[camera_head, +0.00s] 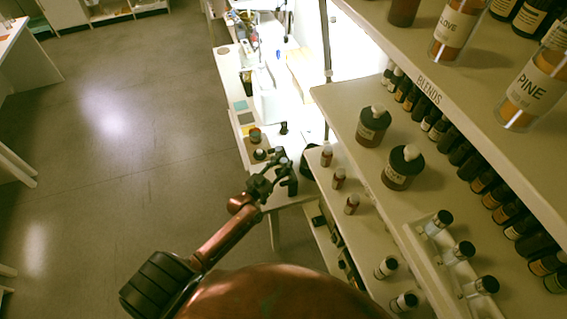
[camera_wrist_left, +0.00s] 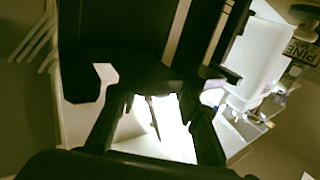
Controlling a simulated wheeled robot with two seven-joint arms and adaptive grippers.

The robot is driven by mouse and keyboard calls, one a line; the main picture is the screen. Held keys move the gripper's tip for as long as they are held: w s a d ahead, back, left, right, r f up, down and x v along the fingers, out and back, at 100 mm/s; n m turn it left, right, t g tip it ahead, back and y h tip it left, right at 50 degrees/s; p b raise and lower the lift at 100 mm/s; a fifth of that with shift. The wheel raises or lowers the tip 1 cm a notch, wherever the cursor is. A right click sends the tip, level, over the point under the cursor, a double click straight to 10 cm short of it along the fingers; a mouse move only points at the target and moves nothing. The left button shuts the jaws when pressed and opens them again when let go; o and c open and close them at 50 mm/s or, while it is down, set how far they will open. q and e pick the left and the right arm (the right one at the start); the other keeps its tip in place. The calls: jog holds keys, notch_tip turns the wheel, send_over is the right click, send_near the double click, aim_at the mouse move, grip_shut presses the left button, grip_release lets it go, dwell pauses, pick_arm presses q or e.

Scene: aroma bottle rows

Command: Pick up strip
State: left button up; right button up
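I cannot make out the strip for certain in either view. My left gripper (camera_head: 284,166) is at the front of a bright white worktable, beside small jars. In the left wrist view its two dark fingers (camera_wrist_left: 158,98) stand apart with a glaring white surface behind them. A thin dark sliver (camera_wrist_left: 154,118) shows between the fingers; I cannot tell what it is. Nothing is clearly held. My right gripper is in neither view.
To the right, a stepped shelf (camera_head: 432,84) holds bottles, including a pine bottle (camera_head: 533,88) and small vials (camera_head: 339,179). An amber jar (camera_head: 255,135) stands on the worktable (camera_head: 226,67). The floor (camera_head: 120,150) at left is clear.

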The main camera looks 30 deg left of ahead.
pick_arm(q)
jog(key=shift+w, duration=0.45)
jog(key=c, duration=0.7)
jog(key=shift+r, duration=0.15)
jog(key=shift+d+r, duration=0.1)
jog(key=shift+r, duration=0.5)
notch_tip(320, 180, up, 17)
jog(key=p, duration=0.3)
jog(key=shift+f, duration=0.2)
